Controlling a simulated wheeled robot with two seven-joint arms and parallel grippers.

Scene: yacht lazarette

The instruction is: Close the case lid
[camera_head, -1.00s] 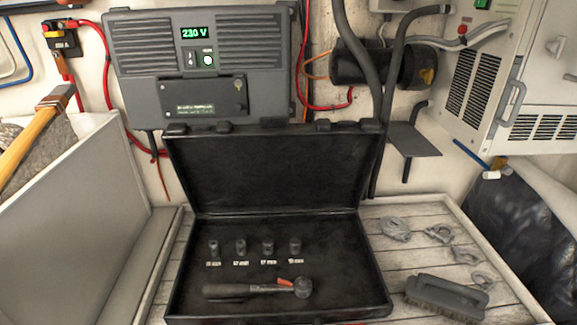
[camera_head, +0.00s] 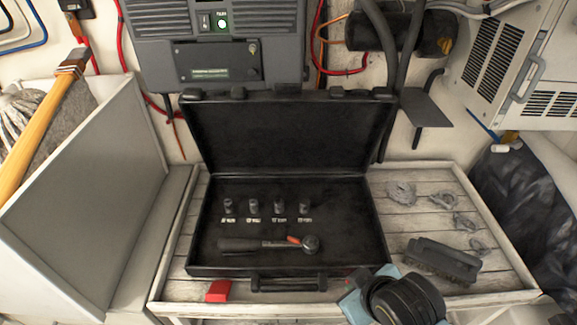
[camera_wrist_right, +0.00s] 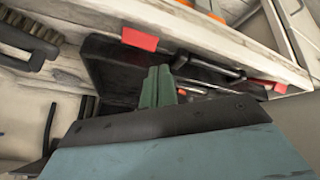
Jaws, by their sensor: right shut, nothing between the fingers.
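The black case stands open on the slatted bench, its lid (camera_head: 285,135) raised and leaning back against the wall. Its base (camera_head: 340,205) holds several small sockets (camera_head: 266,208) in a row and a ratchet (camera_head: 268,244) with a dark handle. A handle (camera_head: 288,283) is on the base's front edge. My right gripper (camera_head: 362,292) is at the front right of the case, in front of the bench edge, apart from the lid. Its shut, empty green fingers (camera_wrist_right: 158,86) show in the right wrist view, with part of the dark case behind. My left gripper is out of view.
A brush (camera_head: 442,260) and several metal shackles (camera_head: 401,193) lie right of the case. A grey panel (camera_head: 95,195) stands at left. A power unit (camera_head: 215,45) hangs behind the lid.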

